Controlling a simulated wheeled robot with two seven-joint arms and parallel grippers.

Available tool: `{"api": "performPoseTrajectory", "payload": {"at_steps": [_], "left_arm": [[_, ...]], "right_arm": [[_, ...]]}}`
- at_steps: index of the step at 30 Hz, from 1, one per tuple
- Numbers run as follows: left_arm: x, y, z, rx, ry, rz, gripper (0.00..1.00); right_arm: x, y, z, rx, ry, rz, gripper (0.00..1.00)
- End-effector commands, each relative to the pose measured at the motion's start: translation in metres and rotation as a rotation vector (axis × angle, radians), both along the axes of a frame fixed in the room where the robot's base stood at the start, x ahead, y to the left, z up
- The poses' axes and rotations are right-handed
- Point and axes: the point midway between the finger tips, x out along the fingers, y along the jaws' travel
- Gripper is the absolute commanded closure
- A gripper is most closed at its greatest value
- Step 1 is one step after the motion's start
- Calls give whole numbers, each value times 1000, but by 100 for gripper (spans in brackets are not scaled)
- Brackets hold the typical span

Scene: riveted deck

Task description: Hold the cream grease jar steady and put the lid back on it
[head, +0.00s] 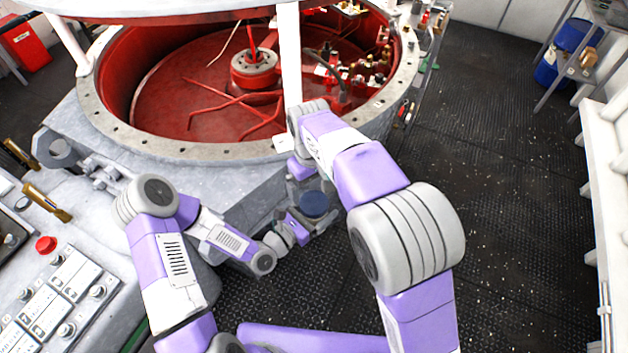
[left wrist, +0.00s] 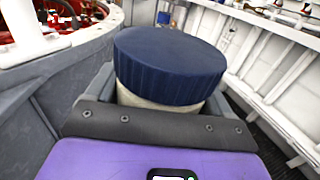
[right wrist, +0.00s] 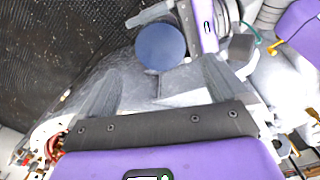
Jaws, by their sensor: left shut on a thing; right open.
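The cream grease jar (left wrist: 155,97) is in my left gripper (head: 296,226), its pale body showing between the fingers in the left wrist view. The ribbed navy lid (left wrist: 170,62) sits on top of the jar and hides its mouth. I cannot tell whether it is fully seated. The lid also shows in the head view (head: 313,204) and the right wrist view (right wrist: 160,47). My right gripper (right wrist: 161,76) is open and empty, with the lid beyond its fingertips. In the head view my right gripper (head: 307,184) is just above the lid, partly hidden by its arm.
A large round red-lined housing (head: 170,95) with a bolted grey rim stands behind the grippers. A control panel (head: 60,295) with buttons and brass handles is at the left. Dark textured floor (head: 510,190) lies open to the right, bounded by a white railing (head: 610,200).

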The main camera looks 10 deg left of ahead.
Motion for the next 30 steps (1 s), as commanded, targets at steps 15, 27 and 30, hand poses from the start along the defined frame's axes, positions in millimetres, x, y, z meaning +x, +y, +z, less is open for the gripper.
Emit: {"api": "performPoseTrajectory", "payload": {"at_steps": [15, 27, 30], "left_arm": [[0, 0, 1, -1, -2, 0, 100], [0, 0, 1, -1, -2, 0, 100], [0, 0, 1, -1, -2, 0, 100]], "right_arm": [[1, -2, 7, 26, 24, 157, 0], [1, -2, -29, 23, 27, 155, 0], [0, -2, -45, 23, 28, 156, 0]]}}
